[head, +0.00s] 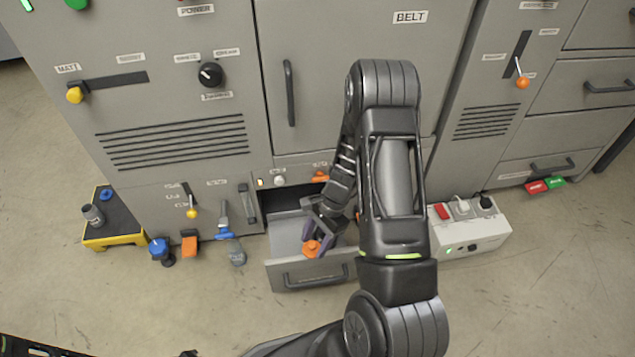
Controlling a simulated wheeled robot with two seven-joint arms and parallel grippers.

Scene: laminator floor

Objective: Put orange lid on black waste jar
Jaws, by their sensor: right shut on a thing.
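My right gripper (319,236) is shut on an orange lid-like piece (312,247), with its purple-grey fingers on either side of it. It holds the piece over the open grey drawer (283,276) low on the machine. My arm hides the right part of the drawer. I cannot pick out the black waste jar for sure. A small dark object (167,262) with a blue top stands on the floor at the left. A dark part of my left arm shows at the bottom left edge; its gripper is out of view.
A white power box (470,238) is at the right. The front floor is clear.

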